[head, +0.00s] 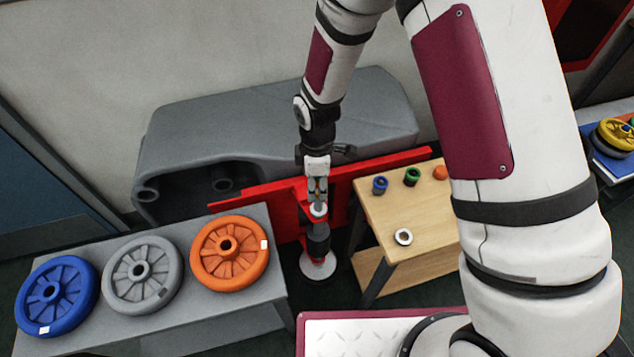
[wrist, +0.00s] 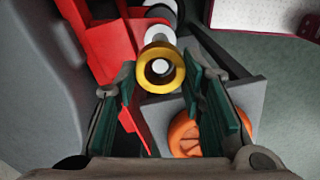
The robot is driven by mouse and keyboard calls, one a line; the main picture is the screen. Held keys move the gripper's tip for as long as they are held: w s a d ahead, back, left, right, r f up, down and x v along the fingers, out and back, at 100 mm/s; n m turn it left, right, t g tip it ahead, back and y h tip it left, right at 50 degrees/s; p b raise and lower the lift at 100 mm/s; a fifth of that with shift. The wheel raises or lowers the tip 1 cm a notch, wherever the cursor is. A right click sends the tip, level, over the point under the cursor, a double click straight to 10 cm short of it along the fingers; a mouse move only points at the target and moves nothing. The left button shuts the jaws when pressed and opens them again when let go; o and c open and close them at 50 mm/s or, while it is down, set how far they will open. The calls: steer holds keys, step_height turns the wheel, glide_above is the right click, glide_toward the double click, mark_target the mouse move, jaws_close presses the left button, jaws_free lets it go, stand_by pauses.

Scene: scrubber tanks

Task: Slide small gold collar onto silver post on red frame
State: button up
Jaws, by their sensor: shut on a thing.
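My gripper (wrist: 160,72) is shut on the small gold collar (wrist: 148,80), which sits between the green-padded fingertips. The silver post (wrist: 161,67) shows its round pale end inside the collar's hole, roughly centred. I cannot tell whether the collar is around the post or just above its end. The red frame (wrist: 108,50) lies behind and to the left of the collar in the wrist view. In the head view my gripper (head: 317,188) points down over the red frame (head: 260,197), and the fingers mostly hide the collar and the post.
A grey bench (head: 262,306) at left holds blue (head: 72,306), grey (head: 119,281) and orange (head: 246,279) wheels. A wooden table (head: 376,216) at right holds several small rings. A large grey tank (head: 240,112) stands behind the frame.

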steer(key=shift+f, duration=0.15)
steer(key=shift+f+b, duration=0.35)
steer(key=shift+f, duration=0.4)
steer(key=o, duration=1.3)
steer(key=shift+o, duration=0.2)
steer(key=shift+r, duration=0.3)
steer(key=shift+r, duration=0.35)
steer(key=shift+r+p, duration=0.45)
steer(key=shift+r, duration=0.2)
